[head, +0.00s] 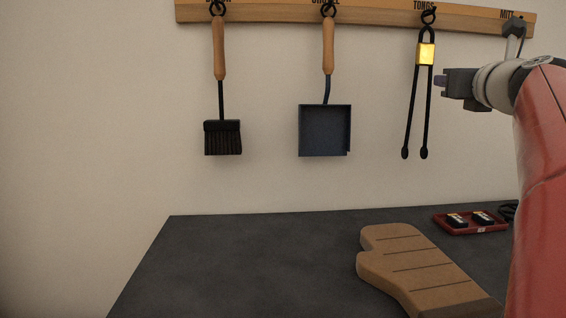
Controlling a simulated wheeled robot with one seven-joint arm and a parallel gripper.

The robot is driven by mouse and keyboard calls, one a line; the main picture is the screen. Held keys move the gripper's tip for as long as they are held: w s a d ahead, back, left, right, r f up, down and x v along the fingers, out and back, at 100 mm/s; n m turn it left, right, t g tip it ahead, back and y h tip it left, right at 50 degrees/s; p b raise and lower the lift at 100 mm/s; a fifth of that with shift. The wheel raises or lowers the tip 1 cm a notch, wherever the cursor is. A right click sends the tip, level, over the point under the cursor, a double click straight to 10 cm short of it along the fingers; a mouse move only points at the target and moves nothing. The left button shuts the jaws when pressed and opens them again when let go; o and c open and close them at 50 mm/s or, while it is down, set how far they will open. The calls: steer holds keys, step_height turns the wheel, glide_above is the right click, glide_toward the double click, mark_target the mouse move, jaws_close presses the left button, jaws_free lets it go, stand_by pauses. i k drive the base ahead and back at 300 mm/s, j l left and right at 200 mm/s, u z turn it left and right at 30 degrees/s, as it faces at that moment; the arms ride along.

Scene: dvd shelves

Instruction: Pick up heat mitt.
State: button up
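The heat mitt (415,262) is tan-brown with dark stitched lines. It lies flat on the dark grey tabletop (240,265) at the lower right of the head view, its thumb side toward the left. Its near right end runs close to my red arm and the bottom edge of the picture. My gripper (440,84) is raised well above the mitt, near the hanging tongs, and points left. It is seen from the side, and I cannot tell how far its fingers are apart. Nothing shows hanging from it.
A wooden rail (270,10) on the wall holds a brush (222,137), a blue dustpan (325,130) and black tongs (427,100). A red tray (470,222) with small dark items stands behind the mitt. The tabletop left of the mitt is clear.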

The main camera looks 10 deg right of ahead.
mark_target(398, 259)
steer(key=k+j, duration=0.15)
steer(key=k, duration=0.35)
steer(key=k+j, duration=0.1)
steer(key=k, duration=0.35)
